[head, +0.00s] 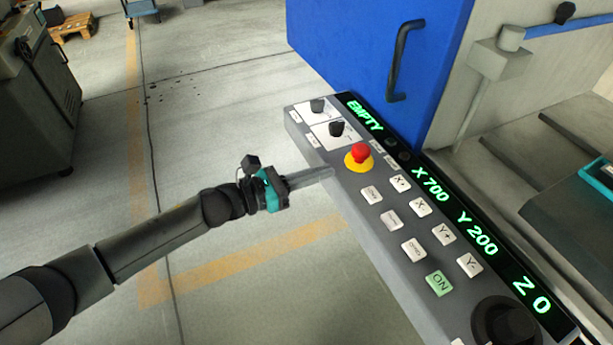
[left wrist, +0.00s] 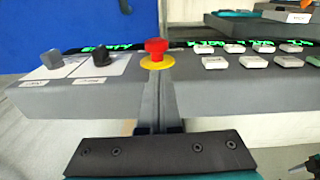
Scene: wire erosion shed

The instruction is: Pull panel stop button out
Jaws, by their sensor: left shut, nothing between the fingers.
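The red mushroom stop button (head: 360,152) sits on a yellow disc near the upper left part of the grey control panel (head: 375,222). In the left wrist view the red button (left wrist: 156,47) stands straight ahead, just beyond my fingertips. My left gripper (head: 328,173) is shut and empty, its fingers together and pointing at the button from the panel's near side. A gap shows between the fingertips and the button in the head view. Whether the button is in or out is not clear.
A blue door (head: 375,60) with a dark handle rises behind. Open floor lies left of the panel.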

